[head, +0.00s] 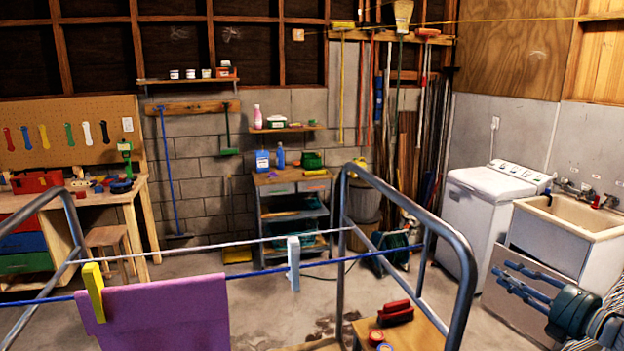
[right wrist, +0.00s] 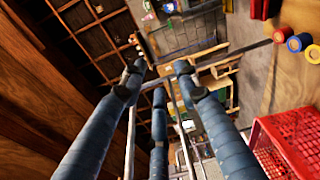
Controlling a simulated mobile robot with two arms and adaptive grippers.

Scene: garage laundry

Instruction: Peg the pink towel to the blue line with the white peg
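The pink towel (head: 165,315), purplish here, hangs over the blue line (head: 350,257) at the lower left of the head view. A yellow peg (head: 93,290) sits upright on the line at the towel's left end. The white peg (head: 293,263) stands upright on the blue line, to the right of the towel and apart from it. My right gripper (head: 524,283) is at the far right of the head view, well away from line and towel. In the right wrist view its fingers (right wrist: 157,77) are spread with nothing between them. My left gripper is not in view.
A second, pale line (head: 200,247) runs behind the blue one between the grey metal frames (head: 465,270). A wooden surface (head: 420,333) holds a red item (head: 395,312) and small rolls. The washer (head: 490,205) and sink (head: 570,218) stand at right. A red basket (right wrist: 285,140) shows in the wrist view.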

